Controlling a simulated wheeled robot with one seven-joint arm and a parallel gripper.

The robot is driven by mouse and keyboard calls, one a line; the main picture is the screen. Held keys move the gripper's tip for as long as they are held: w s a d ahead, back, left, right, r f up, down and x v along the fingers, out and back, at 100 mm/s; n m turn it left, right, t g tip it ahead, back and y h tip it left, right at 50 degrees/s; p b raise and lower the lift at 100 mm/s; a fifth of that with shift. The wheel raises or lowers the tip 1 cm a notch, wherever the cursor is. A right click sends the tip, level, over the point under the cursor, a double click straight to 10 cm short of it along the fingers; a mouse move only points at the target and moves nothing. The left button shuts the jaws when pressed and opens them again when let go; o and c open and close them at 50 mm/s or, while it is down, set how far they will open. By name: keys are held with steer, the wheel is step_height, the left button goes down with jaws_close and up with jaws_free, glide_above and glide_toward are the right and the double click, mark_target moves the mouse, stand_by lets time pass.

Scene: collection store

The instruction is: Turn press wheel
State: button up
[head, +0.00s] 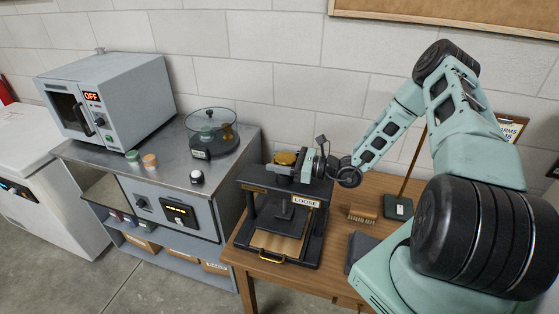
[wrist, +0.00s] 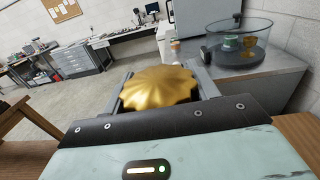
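The press wheel is a gold, scalloped knob (head: 284,158) on top of a black screw press (head: 263,185); a label on the press reads LOOSE. The press stands on the wooden table. My gripper (head: 290,167) is at the wheel's height, reaching in from the right. In the wrist view the wheel (wrist: 160,88) fills most of the space between the two grey fingers, one on each side. Whether the fingers press on it or stand slightly apart cannot be told. The wheel's near lower edge is hidden by my gripper body.
A wooden brush (head: 362,216) and a dark grey block (head: 360,246) lie right of the press. A stand with a green base (head: 398,208) is behind.

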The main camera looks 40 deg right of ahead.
steer(key=shift+d+r+m+t+h+p, duration=0.15)
steer(key=shift+m+t+h+p, duration=0.65)
steer(key=shift+m+t+h, duration=0.75)
steer(key=shift+w+h, duration=0.15)
steer(key=shift+h, duration=0.5)
